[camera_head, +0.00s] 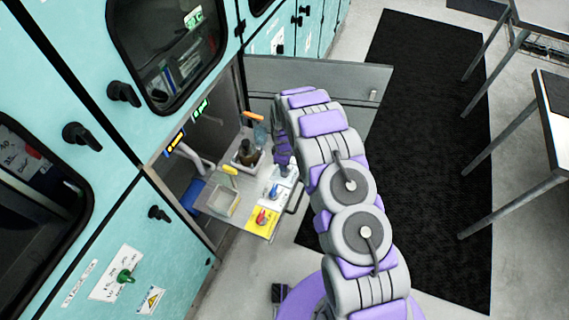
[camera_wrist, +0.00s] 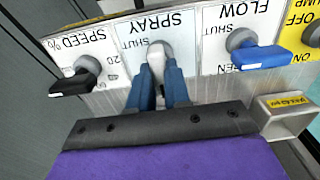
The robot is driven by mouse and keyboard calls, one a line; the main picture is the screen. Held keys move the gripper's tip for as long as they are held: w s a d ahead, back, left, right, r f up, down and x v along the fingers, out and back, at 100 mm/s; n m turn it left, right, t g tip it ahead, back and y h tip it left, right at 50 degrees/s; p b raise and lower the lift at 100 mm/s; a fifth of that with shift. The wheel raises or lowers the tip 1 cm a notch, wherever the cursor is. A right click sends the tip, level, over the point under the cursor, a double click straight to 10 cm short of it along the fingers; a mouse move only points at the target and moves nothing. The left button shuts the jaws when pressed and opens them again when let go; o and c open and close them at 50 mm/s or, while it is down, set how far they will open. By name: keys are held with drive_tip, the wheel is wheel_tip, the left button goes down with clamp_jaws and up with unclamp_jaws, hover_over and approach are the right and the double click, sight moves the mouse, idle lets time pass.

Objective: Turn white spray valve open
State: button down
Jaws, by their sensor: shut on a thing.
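The white spray valve (camera_wrist: 157,52) sits on a white panel lettered SPRAY and SHUT, upside down in the wrist view. My gripper (camera_wrist: 161,76) has its two blue fingers on either side of the valve's handle and is shut on it. The handle points down in the wrist view, toward my gripper, and its lower part is hidden between the fingers. In the head view my gripper (camera_head: 284,158) is over the far end of the control panel, and the white valve cannot be made out there.
A blue flow valve (camera_wrist: 250,52) is close on the right in the wrist view, and a black speed knob (camera_wrist: 83,74) on the left. A yellow panel (camera_wrist: 302,32) lies beyond the flow valve. A red knob (camera_head: 261,217) and trays stand nearby. An open door (camera_head: 340,78) is behind my arm.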

drive_tip(key=shift+w, duration=0.1)
drive_tip(key=c, duration=1.1)
unclamp_jaws()
wheel_tip(320, 180, up, 17)
drive_tip(key=shift+r+p, duration=0.15)
drive_tip(key=shift+p, duration=0.75)
